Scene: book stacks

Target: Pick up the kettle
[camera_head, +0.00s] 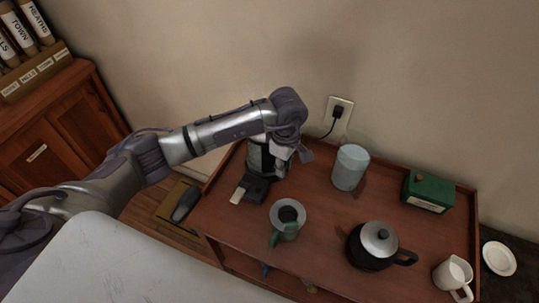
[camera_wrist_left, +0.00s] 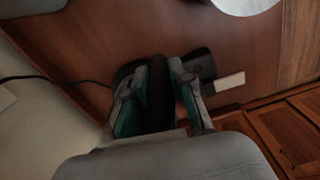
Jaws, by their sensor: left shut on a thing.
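The kettle (camera_head: 258,157) appears to be the dark and silver upright appliance at the back left of the wooden cart top, by a black base with a pale tab. My left gripper (camera_head: 282,166) is at its upper part, reaching down from above. In the left wrist view the gripper (camera_wrist_left: 158,82) is shut on a dark, narrow part (camera_wrist_left: 158,100), which looks like the kettle's handle. Much of the kettle is hidden by my gripper and wrist. I cannot tell whether it touches the base. My right gripper is not in view.
On the cart top (camera_head: 318,225) stand a pale canister (camera_head: 350,167), a green-handled mug (camera_head: 287,218), a black pot with a silver lid (camera_head: 375,247), a green box (camera_head: 428,192) and a white jug (camera_head: 453,277). A plug (camera_head: 338,112) and cord are on the wall behind.

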